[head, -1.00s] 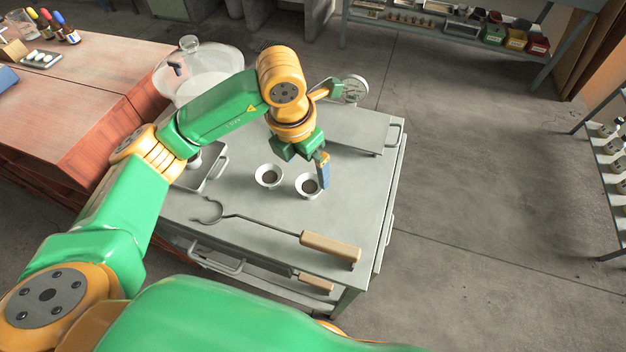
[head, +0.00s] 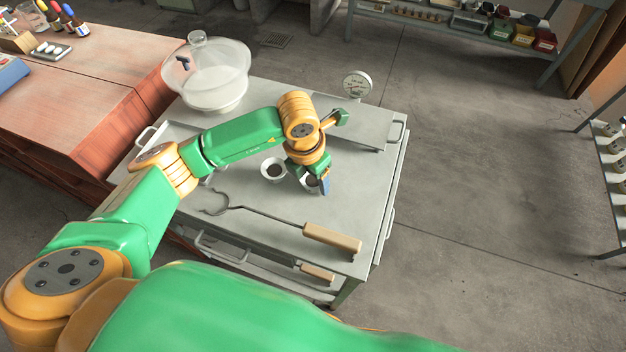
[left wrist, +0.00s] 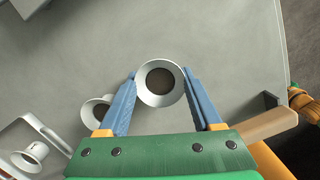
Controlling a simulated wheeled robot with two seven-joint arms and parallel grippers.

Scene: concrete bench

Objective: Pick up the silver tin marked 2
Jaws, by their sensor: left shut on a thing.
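Two small silver tins with flared rims and dark insides stand side by side on the grey metal bench top (head: 265,220). My left gripper (head: 316,184) is down at the right-hand tin (head: 312,181) and partly covers it. In the left wrist view that tin (left wrist: 161,83) sits between the two blue fingers, which are shut on it. The other tin (head: 273,168) is just to the left, outside the fingers; it also shows in the left wrist view (left wrist: 96,109). No number is readable on either tin. My right gripper is not in view.
A long-handled ring tool (head: 332,240) lies in front of the tins. A glass dome vessel (head: 213,75) stands at back left, a dial gauge (head: 357,85) at the back. A silver cup-like thing (left wrist: 33,153) is at the wrist view's lower left. Bench is clear right of the tins.

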